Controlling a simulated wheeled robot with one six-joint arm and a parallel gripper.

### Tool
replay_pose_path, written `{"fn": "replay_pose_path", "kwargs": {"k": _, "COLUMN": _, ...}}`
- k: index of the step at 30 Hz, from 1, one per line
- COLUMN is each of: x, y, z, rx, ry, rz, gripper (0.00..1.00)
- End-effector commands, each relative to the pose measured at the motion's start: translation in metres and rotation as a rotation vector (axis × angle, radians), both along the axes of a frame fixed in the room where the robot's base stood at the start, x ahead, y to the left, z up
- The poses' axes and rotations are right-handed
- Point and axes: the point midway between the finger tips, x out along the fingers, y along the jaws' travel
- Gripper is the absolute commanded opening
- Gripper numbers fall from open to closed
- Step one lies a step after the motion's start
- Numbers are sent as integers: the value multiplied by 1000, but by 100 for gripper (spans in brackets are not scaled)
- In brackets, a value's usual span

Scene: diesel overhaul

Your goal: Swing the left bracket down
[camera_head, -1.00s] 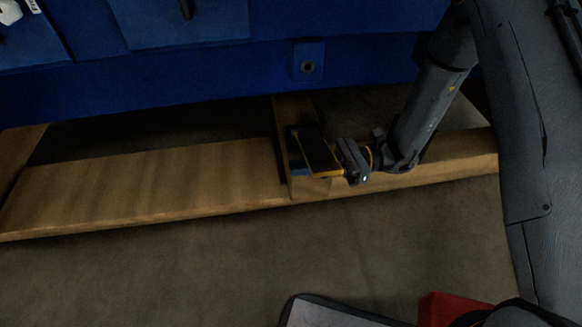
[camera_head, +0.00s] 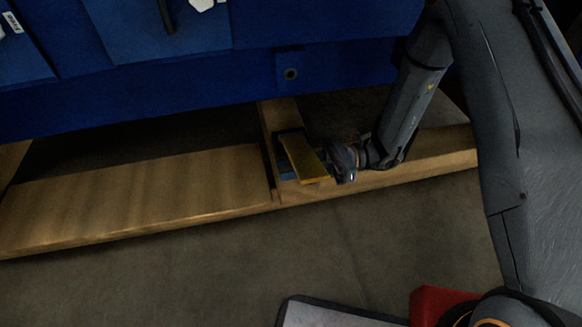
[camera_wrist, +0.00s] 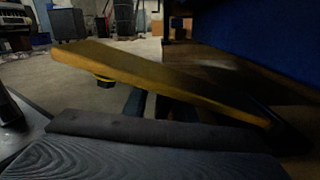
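The bracket (camera_head: 306,160) is a flat yellow plate with a dark blue base, on a wooden block by the beam in the head view. Its yellow face shows and it looks tilted. Dark finger surfaces fill the bottom of the wrist view. Whether the fingers are apart or closed is hidden.
The large blue engine body (camera_head: 200,80) stands behind, with a holed lug (camera_head: 290,73) above the bracket. A wooden beam (camera_head: 140,197) runs along the floor. A red object (camera_head: 432,302) and a grey-white panel (camera_head: 325,314) are near the bottom. The floor in front is clear.

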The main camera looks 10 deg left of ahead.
Motion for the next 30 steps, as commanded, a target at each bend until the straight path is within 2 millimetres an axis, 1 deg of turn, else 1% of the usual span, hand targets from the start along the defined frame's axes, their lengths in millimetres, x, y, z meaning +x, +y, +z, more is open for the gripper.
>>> {"fn": "replay_pose_path", "kwargs": {"k": 5, "x": 12, "y": -19, "z": 2, "rx": 2, "ry": -2, "rz": -7, "gripper": 28}}
{"fn": "replay_pose_path", "kwargs": {"k": 12, "x": 28, "y": -54, "z": 2, "rx": 2, "ry": -2, "rz": -4, "gripper": 28}}
{"fn": "replay_pose_path", "kwargs": {"k": 15, "x": 33, "y": -63, "z": 2, "rx": 1, "ry": -2, "rz": -3, "gripper": 28}}
{"fn": "replay_pose_path", "kwargs": {"k": 19, "x": 35, "y": -69, "z": 1, "rx": 1, "ry": -1, "rz": -2, "gripper": 28}}
{"fn": "replay_pose_path", "kwargs": {"k": 30, "x": 37, "y": -71, "z": 0, "rx": 1, "ry": -1, "rz": -1, "gripper": 28}}
